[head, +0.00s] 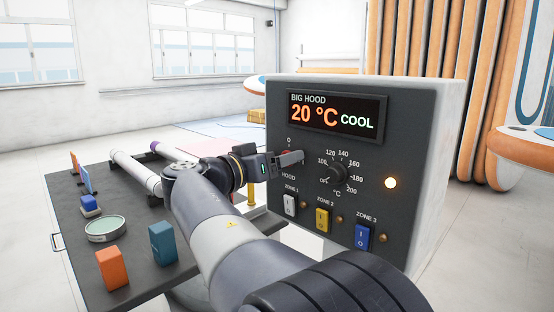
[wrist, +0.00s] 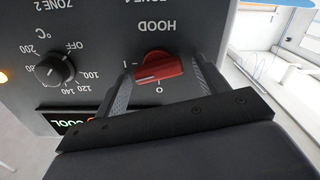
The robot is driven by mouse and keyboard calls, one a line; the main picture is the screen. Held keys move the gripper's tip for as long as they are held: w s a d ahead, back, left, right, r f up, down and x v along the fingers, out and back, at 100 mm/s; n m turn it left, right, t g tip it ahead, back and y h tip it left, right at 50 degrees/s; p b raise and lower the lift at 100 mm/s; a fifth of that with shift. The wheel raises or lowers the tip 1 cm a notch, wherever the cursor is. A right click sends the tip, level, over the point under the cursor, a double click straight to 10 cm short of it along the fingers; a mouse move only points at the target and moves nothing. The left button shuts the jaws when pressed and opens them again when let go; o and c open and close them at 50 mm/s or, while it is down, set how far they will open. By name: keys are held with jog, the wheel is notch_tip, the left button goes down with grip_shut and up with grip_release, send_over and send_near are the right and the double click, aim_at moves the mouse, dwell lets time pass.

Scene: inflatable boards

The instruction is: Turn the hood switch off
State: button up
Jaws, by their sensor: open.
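The hood switch is a red rotary knob (wrist: 160,68) on the dark panel, under the HOOD label in the wrist view, which is upside down. Its white line points left, towards the I mark and away from the 0. In the head view most of the knob is hidden behind my gripper (head: 298,158). In the wrist view my gripper (wrist: 163,70) is open, with one finger on each side of the knob. I cannot tell whether either finger touches it. The display (head: 335,113) reads BIG HOOD, 20 °C, COOL.
The black temperature dial (head: 337,173) sits right of the gripper. Zone switches in white (head: 290,205), yellow (head: 323,218) and blue (head: 362,237) line the panel below. A dark table (head: 128,230) with small blocks and rollers stands at left.

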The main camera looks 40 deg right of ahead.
jog(key=shift+c, duration=0.3)
jog(key=c, duration=0.9)
jog(key=shift+n, duration=0.3)
jog(key=shift+w+f+n+p, duration=0.2)
jog(key=shift+n+p, duration=1.4)
jog(key=shift+n, duration=1.95)
jog(key=shift+w+f+n+p, duration=0.15)
jog(key=shift+n+p, duration=1.45)
jog(key=shift+n, duration=1.95)
jog(key=shift+s, duration=0.1)
